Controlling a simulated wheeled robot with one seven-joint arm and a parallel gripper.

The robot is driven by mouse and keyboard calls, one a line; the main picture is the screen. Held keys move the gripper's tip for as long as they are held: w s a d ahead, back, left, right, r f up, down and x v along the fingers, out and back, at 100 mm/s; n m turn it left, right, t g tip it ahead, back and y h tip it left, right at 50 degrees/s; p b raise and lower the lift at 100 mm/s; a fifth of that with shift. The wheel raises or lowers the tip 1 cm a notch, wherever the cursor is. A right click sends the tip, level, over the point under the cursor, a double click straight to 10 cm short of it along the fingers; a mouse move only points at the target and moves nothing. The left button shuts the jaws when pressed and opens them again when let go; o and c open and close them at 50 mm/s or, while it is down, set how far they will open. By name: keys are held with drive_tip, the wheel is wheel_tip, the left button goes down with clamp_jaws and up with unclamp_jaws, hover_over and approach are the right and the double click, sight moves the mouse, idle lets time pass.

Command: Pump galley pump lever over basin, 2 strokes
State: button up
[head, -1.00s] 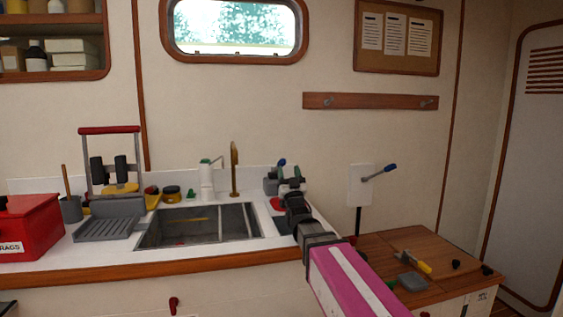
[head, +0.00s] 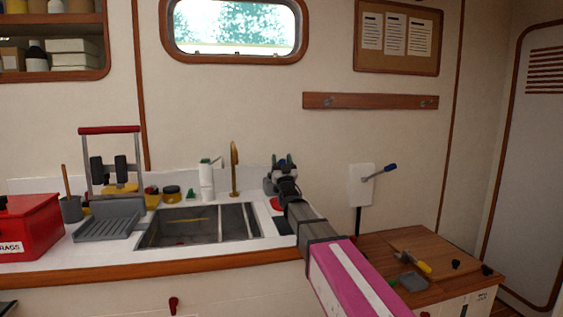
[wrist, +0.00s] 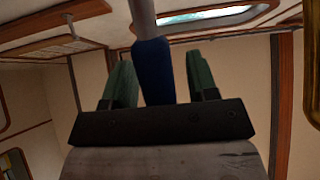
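The basin (head: 190,222) is a dark sink set in the white counter, with a brass spout (head: 234,168) behind it. A grey pump body (head: 269,184) stands right of the basin, largely covered by my arm. My gripper (head: 282,160) is at the pump, its green fingers pointing up. In the wrist view, a blue lever grip (wrist: 154,72) on a grey rod stands between the fingers of my gripper (wrist: 160,82). A gap shows on its right; the left finger is close to it, and contact cannot be told. The blue grip is hidden in the head view.
A white bottle (head: 206,178) stands behind the basin. A red box (head: 28,228) and grey rack (head: 108,219) are at left. A wooden worktop (head: 372,250) with tools lies right.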

drive_tip(key=c, duration=0.9)
drive_tip(key=shift+o, duration=0.2)
drive_tip(key=shift+s+f+t, duration=0.3)
drive_tip(key=shift+f+t, duration=0.2)
drive_tip(key=shift+f, duration=0.1)
drive_tip(key=o, duration=0.9)
drive_tip(key=shift+s+d+f, duration=0.15)
drive_tip(key=shift+s+f, duration=0.15)
drive_tip(key=s+d, duration=0.1)
drive_tip(key=s, duration=0.3)
drive_tip(key=s+d, duration=0.1)
drive_tip(key=s, duration=0.2)
drive_tip(key=s+d, duration=0.1)
drive_tip(key=s, duration=0.3)
drive_tip(key=shift+s+d+f, duration=0.15)
drive_tip(key=shift+s+d, duration=0.05)
drive_tip(key=shift+s, duration=0.15)
